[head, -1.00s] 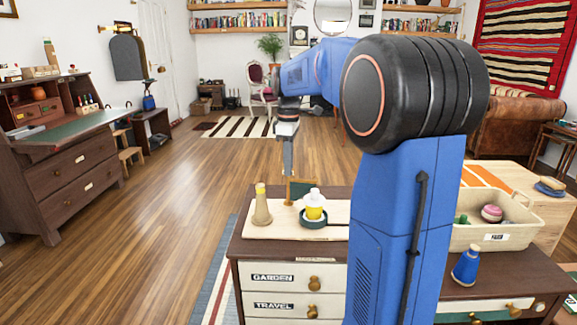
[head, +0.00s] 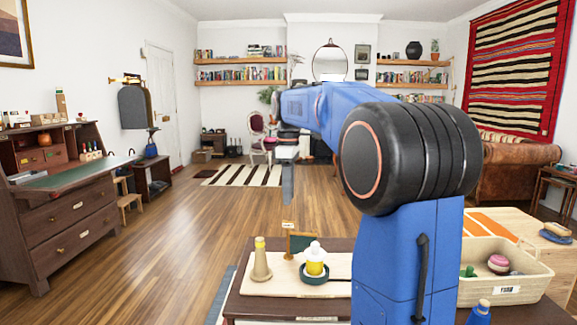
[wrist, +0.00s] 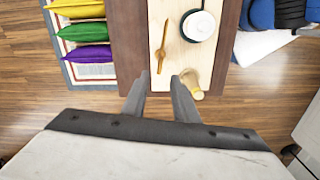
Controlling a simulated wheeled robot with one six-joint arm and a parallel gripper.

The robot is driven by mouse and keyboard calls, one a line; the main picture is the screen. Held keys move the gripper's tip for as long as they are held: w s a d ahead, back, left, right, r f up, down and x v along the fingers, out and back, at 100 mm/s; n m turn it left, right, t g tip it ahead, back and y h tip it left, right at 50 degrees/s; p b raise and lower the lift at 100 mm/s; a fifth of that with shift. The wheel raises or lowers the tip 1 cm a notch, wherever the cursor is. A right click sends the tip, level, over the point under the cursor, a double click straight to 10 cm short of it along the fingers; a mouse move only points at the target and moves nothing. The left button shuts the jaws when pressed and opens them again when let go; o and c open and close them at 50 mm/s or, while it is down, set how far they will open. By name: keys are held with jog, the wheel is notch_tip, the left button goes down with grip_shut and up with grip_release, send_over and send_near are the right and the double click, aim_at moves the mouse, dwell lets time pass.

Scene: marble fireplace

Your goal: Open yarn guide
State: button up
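I cannot make out which thing is the yarn guide; no readable label names it. My gripper (head: 288,188) hangs pointing down above the board on the dark cabinet. A beige cone with a yellow top (head: 261,262) stands on the pale board (head: 342,262). It shows near the right fingertip in the wrist view (wrist: 193,86). A small green panel in a wooden frame (head: 300,243) stands behind a white-and-yellow bottle (head: 315,258) in a dark green dish (head: 314,277).
A beige basket (head: 507,289) with a pink round thing stands at right, near a blue bottle (head: 479,313). A dark desk (head: 68,205) stands at left. Yellow, green and purple pouches (wrist: 82,32) lie left of the cabinet in the wrist view.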

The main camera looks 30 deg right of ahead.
notch_tip(320, 180, up, 9)
dwell(0.3)
dwell(0.5)
jog(key=s+a+f+m+t, duration=0.2)
jog(key=s+a+f+m, duration=0.2)
jog(key=s+a+f, duration=0.4)
jog(key=s+a+f+m+t, duration=0.2)
jog(key=s+a+f+m, duration=0.3)
jog(key=s+f, duration=1.6)
jog(key=s+a, duration=0.1)
jog(key=a, duration=0.2)
jog(key=shift+s+t, duration=0.35)
jog(key=shift+t, duration=0.05)
